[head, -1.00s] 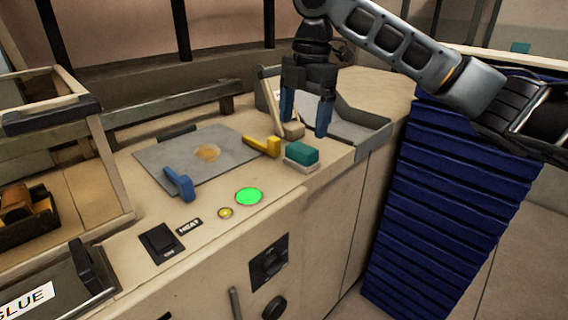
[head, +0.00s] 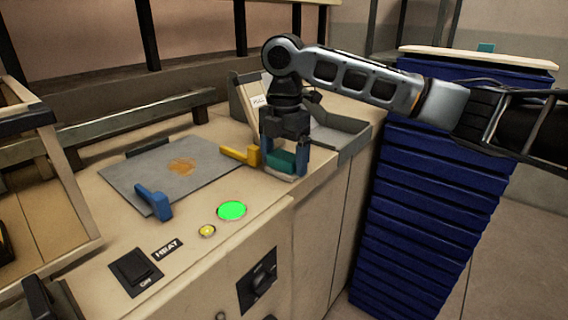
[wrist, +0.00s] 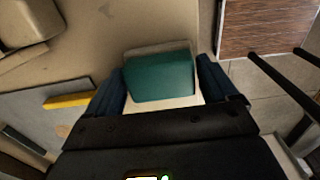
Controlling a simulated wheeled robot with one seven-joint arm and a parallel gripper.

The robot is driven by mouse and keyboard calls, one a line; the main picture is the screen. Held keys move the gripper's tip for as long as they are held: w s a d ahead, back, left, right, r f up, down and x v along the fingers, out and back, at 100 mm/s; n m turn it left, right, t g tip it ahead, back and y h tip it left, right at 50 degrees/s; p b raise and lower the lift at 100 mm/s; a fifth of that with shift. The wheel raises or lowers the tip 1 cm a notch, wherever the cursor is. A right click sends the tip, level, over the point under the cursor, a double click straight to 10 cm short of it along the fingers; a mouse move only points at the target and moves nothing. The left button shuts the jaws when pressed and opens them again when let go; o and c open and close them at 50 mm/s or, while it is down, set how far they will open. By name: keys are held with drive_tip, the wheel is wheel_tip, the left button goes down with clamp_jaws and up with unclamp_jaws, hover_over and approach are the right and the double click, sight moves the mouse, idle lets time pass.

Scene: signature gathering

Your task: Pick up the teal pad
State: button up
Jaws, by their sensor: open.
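The teal pad (head: 280,162) is a small block lying on a pale base (head: 276,175) near the counter's front edge, right of the metal plate. In the wrist view the teal pad (wrist: 160,77) lies between the two dark blue fingers, with the pale base (wrist: 165,103) showing around it. My gripper (head: 284,160) points down over the pad, one finger on each side. In the wrist view my gripper (wrist: 160,85) is open, with a small gap visible on the right side of the pad. Whether the left finger touches it I cannot tell.
A yellow handle (head: 240,155) stands close to the left of my gripper. A blue handle (head: 154,202) sits at the front of the metal plate (head: 150,172). A grey tray (head: 338,138) is behind on the right. A blue ribbed stack (head: 425,215) stands right of the counter.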

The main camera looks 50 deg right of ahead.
sight(284, 155)
drive_tip(key=shift+f, duration=0.1)
drive_tip(key=shift+c, duration=0.2)
drive_tip(key=c, duration=0.7)
drive_tip(key=shift+r, duration=0.65)
wheel_tip(284, 155, up, 2)
drive_tip(key=shift+r, duration=0.25)
drive_tip(key=s+d+r, duration=0.2)
drive_tip(key=d, duration=0.1)
drive_tip(key=s+d+r+b, duration=0.1)
drive_tip(key=s+d+r, duration=0.1)
drive_tip(key=d+r, duration=0.1)
drive_tip(key=s+d+r, duration=0.2)
drive_tip(key=d, duration=0.1)
drive_tip(key=shift+s+d+r, duration=0.15)
drive_tip(key=shift+s+d, duration=0.1)
drive_tip(key=shift+d, duration=0.05)
